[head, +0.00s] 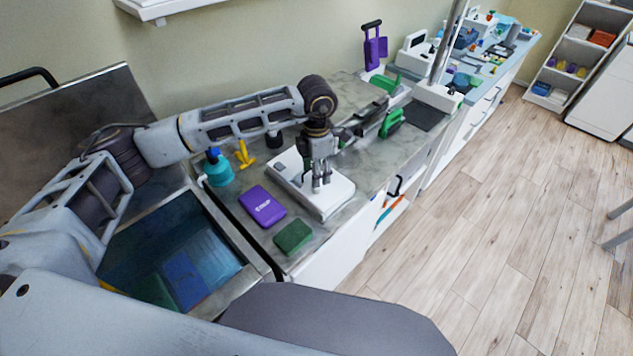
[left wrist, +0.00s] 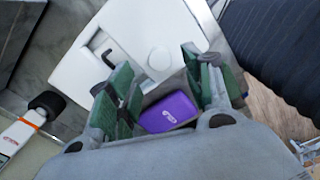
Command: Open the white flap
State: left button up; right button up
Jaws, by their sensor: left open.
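The white flap appears to be part of a flat white unit (head: 337,200) lying on the grey marbled counter; I cannot tell where flap and unit divide. The left wrist view shows its white top (left wrist: 85,62) with a dark hooked handle or slot and a pale round spot. It looks closed and flat. My left gripper (head: 321,184) points down over the unit, fingers apart and nothing between them. Its two green-padded fingers (left wrist: 163,95) also show in the left wrist view. Contact with the unit cannot be told. My right gripper is out of view.
A purple box (head: 262,205) and a green block (head: 293,236) lie in front of the unit. A teal bottle (head: 218,170) and a yellow item (head: 244,155) stand left of it. A metal basin (head: 232,232) is at the left.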

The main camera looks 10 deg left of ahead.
pick_arm(q)
jog(key=shift+f+p, duration=0.4)
jog(key=shift+f, duration=2.45)
jog(key=shift+c, duration=0.4)
